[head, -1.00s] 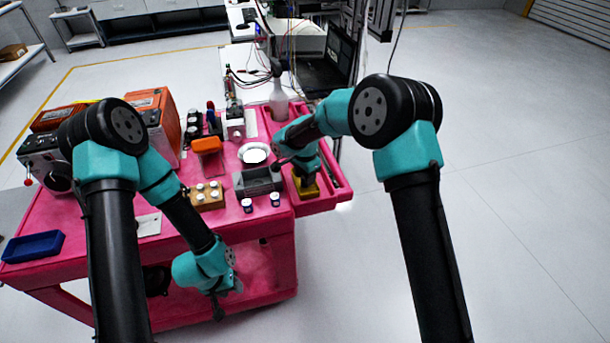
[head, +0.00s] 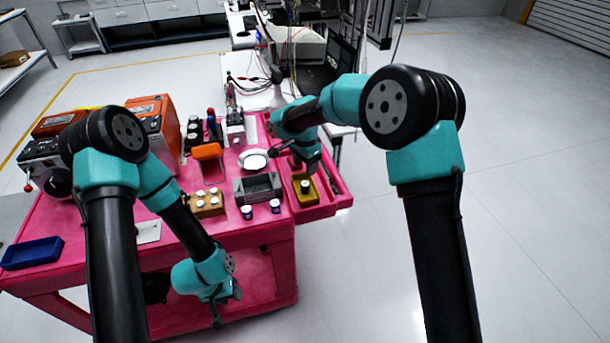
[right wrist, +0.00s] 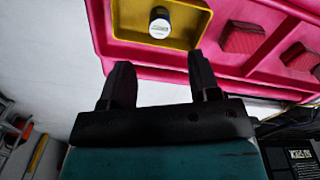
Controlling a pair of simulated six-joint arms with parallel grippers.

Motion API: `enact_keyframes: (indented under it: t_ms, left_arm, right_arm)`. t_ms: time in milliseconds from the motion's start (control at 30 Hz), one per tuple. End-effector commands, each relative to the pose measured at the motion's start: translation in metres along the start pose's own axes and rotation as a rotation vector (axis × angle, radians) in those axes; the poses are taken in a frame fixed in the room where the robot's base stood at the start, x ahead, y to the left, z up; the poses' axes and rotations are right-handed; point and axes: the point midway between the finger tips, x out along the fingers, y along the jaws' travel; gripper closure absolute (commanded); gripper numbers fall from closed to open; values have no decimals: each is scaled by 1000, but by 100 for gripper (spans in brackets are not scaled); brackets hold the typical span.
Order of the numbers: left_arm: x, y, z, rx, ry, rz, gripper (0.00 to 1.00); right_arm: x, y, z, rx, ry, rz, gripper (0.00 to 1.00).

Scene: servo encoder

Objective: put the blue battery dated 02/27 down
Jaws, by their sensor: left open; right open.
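A dark cylindrical battery (head: 305,186) with a pale label stands in a small yellow tray (head: 313,199) at the cart's right side. In the right wrist view the battery (right wrist: 160,20) sits inside the yellow tray (right wrist: 120,22), apart from my fingers. Its date is too small to read, and its blue colour is not clear. My right gripper (right wrist: 155,85) is open and empty; in the head view (head: 297,166) it is just behind the battery. My left gripper (head: 226,312) is open, low in front of the cart.
Two small white-topped cylinders (head: 247,212) (head: 275,205) stand in front of a grey holder (head: 258,188). A tan block (head: 207,203) with several white-topped pieces is to their left. A blue tray (head: 32,252) lies at the far left. Pink compartments (right wrist: 290,50) adjoin the yellow tray.

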Motion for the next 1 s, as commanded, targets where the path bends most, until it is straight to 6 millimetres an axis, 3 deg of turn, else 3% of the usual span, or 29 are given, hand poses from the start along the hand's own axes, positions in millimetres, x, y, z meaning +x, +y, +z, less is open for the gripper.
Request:
enact_keyframes:
  t_ms: [100, 300, 1000]
  left_arm:
    - [0, 0, 0, 0, 0, 0, 57]
    - [0, 0, 0, 0, 0, 0, 57]
    - [0, 0, 0, 0, 0, 0, 57]
  right_arm:
    - [-21, 0, 0, 0, 0, -2, 44]
    - [-39, 0, 0, -1, 0, 1, 44]
    - [-41, 0, 0, 0, -1, 1, 44]
